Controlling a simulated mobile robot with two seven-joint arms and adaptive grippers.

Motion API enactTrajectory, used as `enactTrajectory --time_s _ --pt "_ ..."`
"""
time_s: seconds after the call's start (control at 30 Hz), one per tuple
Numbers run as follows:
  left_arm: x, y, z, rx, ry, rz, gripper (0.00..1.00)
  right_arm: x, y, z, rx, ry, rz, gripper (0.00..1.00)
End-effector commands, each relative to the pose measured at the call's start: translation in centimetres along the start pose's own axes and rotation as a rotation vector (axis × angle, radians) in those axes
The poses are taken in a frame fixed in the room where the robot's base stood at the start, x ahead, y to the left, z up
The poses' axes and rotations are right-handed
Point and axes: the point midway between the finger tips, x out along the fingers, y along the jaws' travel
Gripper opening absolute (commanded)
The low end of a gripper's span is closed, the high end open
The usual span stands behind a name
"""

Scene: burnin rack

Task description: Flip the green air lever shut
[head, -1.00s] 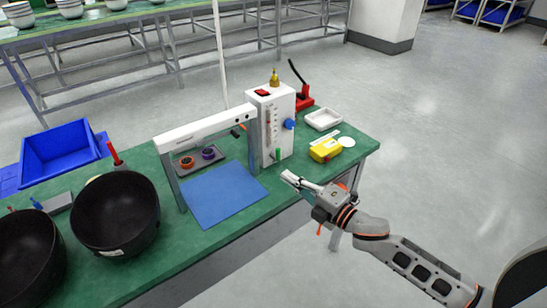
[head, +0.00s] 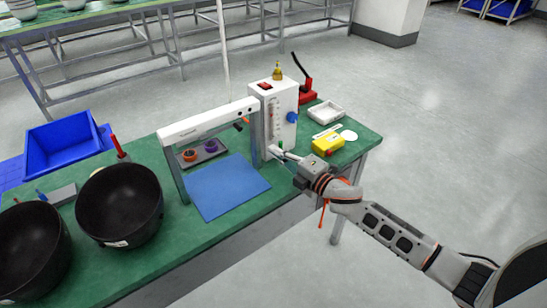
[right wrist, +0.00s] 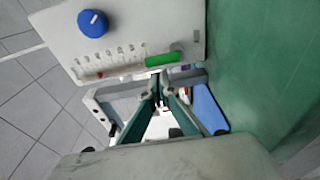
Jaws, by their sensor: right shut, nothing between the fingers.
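The green air lever (right wrist: 162,60) shows in the right wrist view on the front panel of the white control box (head: 284,97). It lies lengthwise in line with the row of gauge marks (right wrist: 110,58). In the head view the lever is mostly hidden by my right gripper. My right gripper (head: 274,151) is shut and empty, at the lower front of the box. In the right wrist view its fingertips (right wrist: 160,80) are together just below the lever in the picture; whether they touch it I cannot tell. My left gripper is not in view.
A blue knob (right wrist: 93,22) sits on the same panel. A white arch (head: 210,122) stands left of the box over a blue mat (head: 225,190). A yellow device (head: 328,145) and white tray (head: 326,112) lie to the right. Black bowls (head: 120,205) stand at left.

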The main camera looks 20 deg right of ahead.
Motion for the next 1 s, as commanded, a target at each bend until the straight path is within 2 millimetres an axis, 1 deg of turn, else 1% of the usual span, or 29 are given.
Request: enactTrajectory --time_s 0.03,0.2,0.6,1.0 --pt "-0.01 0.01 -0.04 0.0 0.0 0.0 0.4 -0.18 -0.06 0.47 0.0 -0.001 -0.001 0.0" --pt "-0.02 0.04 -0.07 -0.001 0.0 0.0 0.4 -0.43 -0.06 1.11 0.001 0.0 -0.001 0.0" --pt "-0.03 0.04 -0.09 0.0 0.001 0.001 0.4 -0.47 -0.04 1.19 0.005 0.0 0.0 0.0" --pt "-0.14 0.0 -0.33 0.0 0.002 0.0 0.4 -0.5 0.13 1.43 0.073 0.0 0.01 0.0"
